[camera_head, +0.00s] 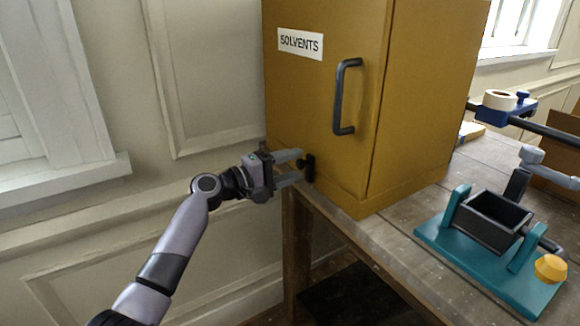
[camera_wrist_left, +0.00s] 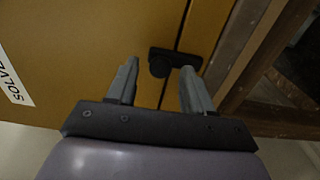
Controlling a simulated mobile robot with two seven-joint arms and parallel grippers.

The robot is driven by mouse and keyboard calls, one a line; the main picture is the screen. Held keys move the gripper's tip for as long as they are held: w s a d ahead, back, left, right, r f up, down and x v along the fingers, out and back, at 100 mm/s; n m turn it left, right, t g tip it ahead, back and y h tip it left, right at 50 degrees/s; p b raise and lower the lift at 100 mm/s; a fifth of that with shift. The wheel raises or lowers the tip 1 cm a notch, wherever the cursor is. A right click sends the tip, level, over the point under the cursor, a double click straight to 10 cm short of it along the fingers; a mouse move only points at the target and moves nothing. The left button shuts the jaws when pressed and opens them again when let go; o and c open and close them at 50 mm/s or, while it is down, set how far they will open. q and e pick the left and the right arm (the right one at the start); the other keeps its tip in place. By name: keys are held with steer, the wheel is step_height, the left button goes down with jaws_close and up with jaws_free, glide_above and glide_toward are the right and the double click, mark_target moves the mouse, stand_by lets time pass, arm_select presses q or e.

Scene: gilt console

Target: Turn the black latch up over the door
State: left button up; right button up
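The black latch (camera_head: 310,168) is on the lower left front of the yellow cabinet. Its short bar looks upright and crosses the seam at the door's bottom edge. The latch (camera_wrist_left: 188,58) also shows in the left wrist view, with a round knob (camera_wrist_left: 158,68) at one end over the door. My left gripper (camera_head: 291,168) is open at the latch, its fingertips one above the other. In the left wrist view the knob lies between the fingertips of this gripper (camera_wrist_left: 160,68); I cannot tell if they touch it. My right gripper is not in view.
The cabinet door (camera_head: 320,90) has a dark handle (camera_head: 339,96) and a SOLVENTS label (camera_head: 300,43). The cabinet stands on a wooden table (camera_head: 395,222). A teal stand with a black bin (camera_head: 490,222) and a blue clamp (camera_head: 510,108) are to the right. A panelled wall is behind.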

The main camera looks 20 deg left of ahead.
arm_select(q)
steer(key=v, duration=0.7)
steer(key=shift+b, duration=0.35)
steer(key=s+d+f+m+g+y+p, duration=0.1)
steer(key=s+f+m+y, duration=0.1)
steer(key=s+f, duration=0.35)
steer(key=s+d+f+m+g+y, duration=0.1)
steer(key=s+f+y, duration=0.1)
steer(key=f, duration=0.7)
steer(key=s+d+f+m+g+y+p, duration=0.1)
steer(key=s+f+m+y, duration=0.1)
steer(key=s+f, duration=0.35)
steer(key=s+d+f+m+y, duration=0.1)
steer(key=s+f+m, duration=0.1)
steer(key=s, duration=0.3)
steer(key=s+d+f+m+y+p, duration=0.1)
steer(key=s+f+m, duration=0.2)
steer(key=s, duration=0.3)
steer(key=s+d+f+m, duration=0.1)
steer(key=s+f+m, duration=0.1)
steer(key=s, duration=0.4)
steer(key=shift+d+f+m+g+y, duration=0.3)
steer(key=shift+f+m+y, duration=0.1)
steer(key=shift+m, duration=0.1)
